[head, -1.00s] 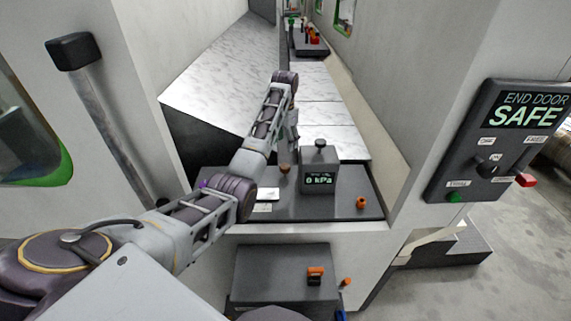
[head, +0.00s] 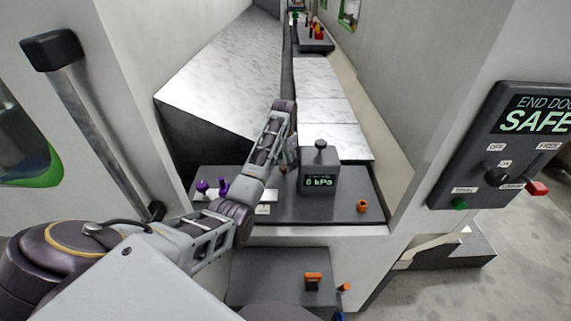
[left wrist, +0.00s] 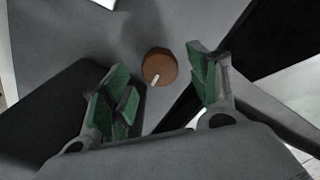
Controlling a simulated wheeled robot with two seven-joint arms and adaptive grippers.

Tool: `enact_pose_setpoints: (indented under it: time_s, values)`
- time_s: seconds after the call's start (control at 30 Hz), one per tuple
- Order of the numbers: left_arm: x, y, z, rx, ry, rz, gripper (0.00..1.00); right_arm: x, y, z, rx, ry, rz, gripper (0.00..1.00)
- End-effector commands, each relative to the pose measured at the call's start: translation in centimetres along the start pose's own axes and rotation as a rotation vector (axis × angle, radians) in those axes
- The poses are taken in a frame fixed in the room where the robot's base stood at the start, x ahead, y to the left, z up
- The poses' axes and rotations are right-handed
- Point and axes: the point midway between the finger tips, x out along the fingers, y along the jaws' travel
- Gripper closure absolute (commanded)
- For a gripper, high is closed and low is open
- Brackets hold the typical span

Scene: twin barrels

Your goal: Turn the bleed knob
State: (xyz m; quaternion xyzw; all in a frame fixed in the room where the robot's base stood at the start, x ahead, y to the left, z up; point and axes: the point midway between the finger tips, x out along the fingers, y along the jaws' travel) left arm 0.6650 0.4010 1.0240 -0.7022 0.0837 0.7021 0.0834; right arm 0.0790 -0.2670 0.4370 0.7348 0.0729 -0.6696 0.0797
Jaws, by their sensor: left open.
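The brown-orange knob (left wrist: 159,66) with a white pointer mark shows in the left wrist view on a grey panel, and I take it to be the bleed knob. In the head view it is a small brown spot (head: 283,170), mostly hidden by my arm. My left gripper (left wrist: 158,84) is open, with its green-padded fingers on either side of the knob in the picture. I see no finger touching it, and the remaining distance is hard to judge. In the head view the gripper (head: 290,158) points down, left of the gauge box. My right gripper is not in view.
A dark gauge box (head: 319,182) reading 0 kPa stands close to the right of my gripper. An orange knob (head: 362,206) is further right on the panel. Purple handles (head: 222,186) are at the left. A wall-mounted END DOOR SAFE panel (head: 497,150) is at far right.

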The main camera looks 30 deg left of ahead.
Motion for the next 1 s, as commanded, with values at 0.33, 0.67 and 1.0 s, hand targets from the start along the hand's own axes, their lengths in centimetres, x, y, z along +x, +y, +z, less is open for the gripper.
enact_pose_setpoints:
  time_s: [0.33, 0.67, 1.0]
  values:
    - [1.7, 0.2, 0.6, 0.000, -0.001, 0.000, 0.40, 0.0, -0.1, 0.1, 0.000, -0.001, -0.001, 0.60]
    - [1.7, 0.2, 0.6, 0.000, 0.000, 0.000, 0.52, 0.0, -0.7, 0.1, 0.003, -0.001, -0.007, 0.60]
    - [1.6, 0.2, 0.6, 0.000, 0.000, 0.000, 0.87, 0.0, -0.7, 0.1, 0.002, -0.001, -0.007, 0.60]
